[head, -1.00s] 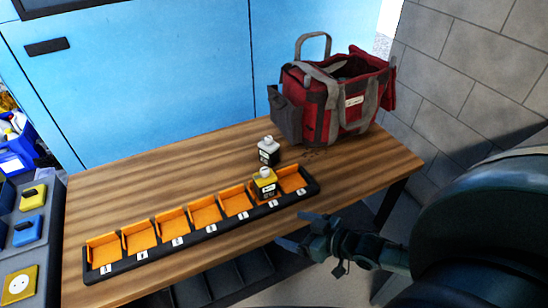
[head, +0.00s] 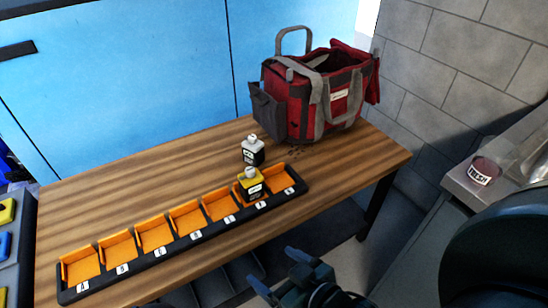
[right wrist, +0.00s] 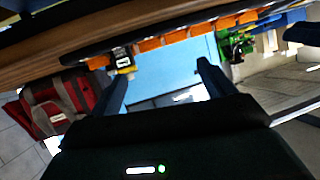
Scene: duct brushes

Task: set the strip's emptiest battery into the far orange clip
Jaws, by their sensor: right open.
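A black strip (head: 140,262) with a row of lettered orange clips lies along the front of the wooden table. A yellow battery (head: 250,187) with a black label stands in the second clip from its right end. A white and black battery (head: 253,152) stands on the table just behind the strip. The rightmost clip (head: 282,179) and the clips to the left look empty. Charge marks are too small to read. My right gripper (head: 275,269) is open and empty, in front of the table edge; its fingers also show in the right wrist view (right wrist: 162,72). My left gripper is out of view.
A red and grey tool bag (head: 322,98) stands at the table's back right. A grey panel (head: 22,245) with yellow and blue blocks is at the left edge. A can labelled FRESH (head: 485,171) sits on a grey surface at right. The table's left half behind the strip is clear.

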